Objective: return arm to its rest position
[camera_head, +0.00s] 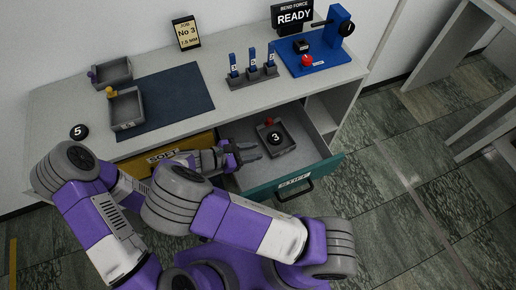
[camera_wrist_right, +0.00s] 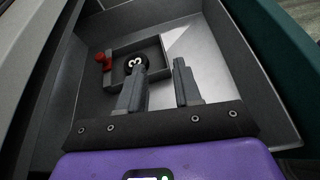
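My right gripper (camera_head: 256,152) reaches over the open drawer (camera_head: 313,150), left of a small grey tray (camera_head: 291,143). In the right wrist view its two fingers (camera_wrist_right: 160,88) are spread, with nothing held between them. The tray, also in the right wrist view (camera_wrist_right: 118,48), lies on the drawer floor with a black disc marked 3 (camera_wrist_right: 136,63) and a red knob (camera_wrist_right: 104,60). The left finger partly covers the tray and overlaps the disc's lower edge. My left arm (camera_head: 85,205) is folded at the left; its gripper does not show.
The teal drawer front (camera_head: 325,171) stands out from the bench, beside a yellow-fronted drawer (camera_head: 180,148). On the bench are two grey trays (camera_head: 126,124), a dark mat (camera_head: 180,98), a rack with blue pieces (camera_head: 252,76) and a blue press (camera_head: 325,55).

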